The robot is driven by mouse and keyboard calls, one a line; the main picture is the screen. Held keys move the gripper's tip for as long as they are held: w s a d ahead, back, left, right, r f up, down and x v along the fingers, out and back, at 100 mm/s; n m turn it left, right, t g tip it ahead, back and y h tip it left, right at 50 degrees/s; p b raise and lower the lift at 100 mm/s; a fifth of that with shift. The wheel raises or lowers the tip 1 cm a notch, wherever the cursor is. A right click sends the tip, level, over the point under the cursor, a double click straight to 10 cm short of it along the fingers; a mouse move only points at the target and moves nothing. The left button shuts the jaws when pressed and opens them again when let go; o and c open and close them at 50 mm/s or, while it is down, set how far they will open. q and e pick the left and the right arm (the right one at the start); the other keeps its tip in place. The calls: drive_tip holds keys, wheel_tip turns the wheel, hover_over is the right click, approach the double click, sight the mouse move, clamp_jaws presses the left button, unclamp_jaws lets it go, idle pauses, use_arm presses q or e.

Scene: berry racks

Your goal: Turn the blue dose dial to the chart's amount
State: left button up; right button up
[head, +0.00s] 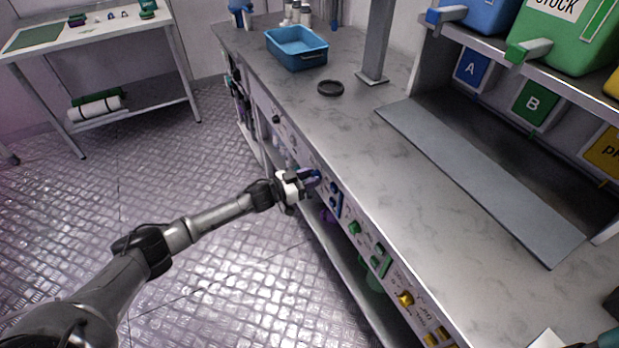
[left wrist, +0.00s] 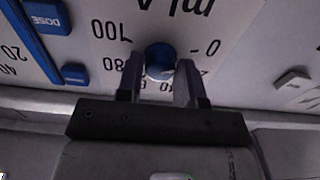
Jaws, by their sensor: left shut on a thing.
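The blue dose dial (left wrist: 159,56) shows in the left wrist view between my left gripper's fingertips (left wrist: 160,78). The scale around it appears upside down, with 100 and 80 on the left and 0 on the right; the lower numbers are partly covered by the fingers. I cannot make out where the dial points. In the head view my left gripper (head: 301,184) is at the bench's front panel, shut on the dial, which it mostly hides. I cannot read any chart amount in these frames.
A blue button marked DOSE (left wrist: 47,16) is left of the dial in the left wrist view. Green knob (head: 354,228) and yellow knob (head: 405,299) sit further along the panel. A blue tray (head: 297,50) and black ring (head: 330,88) are on the bench.

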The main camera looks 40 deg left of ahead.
use_arm(q)
drive_tip(key=shift+m, duration=0.3)
drive_tip(key=shift+m+p, duration=1)
drive_tip(key=shift+m, duration=3.1)
drive_tip(key=o, duration=0.9)
drive_tip(key=shift+s, duration=0.1)
